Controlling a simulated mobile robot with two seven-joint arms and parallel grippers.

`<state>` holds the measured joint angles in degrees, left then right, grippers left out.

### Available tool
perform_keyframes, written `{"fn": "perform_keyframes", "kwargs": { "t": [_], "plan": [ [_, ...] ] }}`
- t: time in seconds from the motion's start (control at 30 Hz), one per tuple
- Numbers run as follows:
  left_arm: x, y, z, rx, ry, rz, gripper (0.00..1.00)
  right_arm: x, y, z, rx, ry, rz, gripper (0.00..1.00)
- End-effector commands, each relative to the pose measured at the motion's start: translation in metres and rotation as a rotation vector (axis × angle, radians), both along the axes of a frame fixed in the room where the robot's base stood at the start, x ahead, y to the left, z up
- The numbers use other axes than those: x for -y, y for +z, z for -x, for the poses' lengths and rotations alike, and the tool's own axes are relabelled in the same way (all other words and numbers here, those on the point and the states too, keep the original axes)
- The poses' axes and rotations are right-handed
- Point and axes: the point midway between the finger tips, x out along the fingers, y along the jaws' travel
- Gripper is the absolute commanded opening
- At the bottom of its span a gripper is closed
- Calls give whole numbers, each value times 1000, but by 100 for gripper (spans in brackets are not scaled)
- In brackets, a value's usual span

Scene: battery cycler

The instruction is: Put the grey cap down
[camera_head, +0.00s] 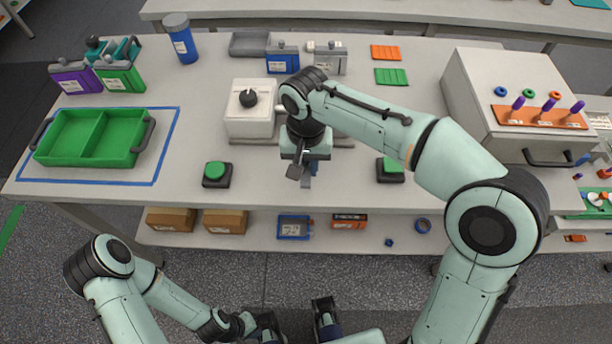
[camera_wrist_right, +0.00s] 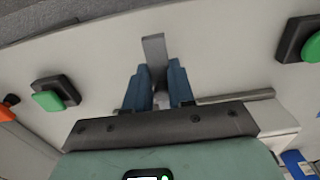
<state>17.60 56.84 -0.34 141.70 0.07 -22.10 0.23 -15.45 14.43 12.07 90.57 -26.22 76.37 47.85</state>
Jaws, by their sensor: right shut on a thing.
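My right gripper (camera_head: 306,176) hangs over the front middle of the table, pointing down. Its blue fingers (camera_wrist_right: 160,85) are shut on a small grey piece, which I take to be the grey cap (camera_wrist_right: 154,48). The cap sticks out past the fingertips in the right wrist view; in the head view it is small and partly hidden by the gripper. I cannot tell whether it touches the table (camera_head: 255,190). My left gripper (camera_head: 297,322) is low at the bottom of the head view, in front of the table, with its fingers apart and empty.
A white box with a black knob (camera_head: 249,98) stands just behind the right gripper. Green buttons flank it, left (camera_head: 216,173) and right (camera_head: 390,168). A green tray (camera_head: 90,112) is at left, a large white machine (camera_head: 490,75) at right. The table front between the buttons looks clear.

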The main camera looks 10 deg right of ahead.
Motion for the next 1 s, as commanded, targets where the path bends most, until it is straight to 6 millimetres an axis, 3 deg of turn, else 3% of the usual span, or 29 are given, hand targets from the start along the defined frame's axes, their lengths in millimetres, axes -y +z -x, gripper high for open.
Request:
{"fn": "perform_keyframes", "kwargs": {
  "t": [0.3,0.73,0.77,0.83,1.0],
  "plan": [
    [0,-7,0,4,1,-1,0,1,-41,0,-2,-1,2,0],
    [0,-8,-1,8,2,-1,0,0,-48,0,0,0,0,0],
    [0,-8,-1,8,2,-1,0,0,-48,0,0,-1,0,27],
    [0,-8,-1,8,2,-1,0,0,-47,0,1,0,0,49],
    [0,-8,-1,8,2,-1,0,0,-47,0,1,0,0,49]
  ]
}}
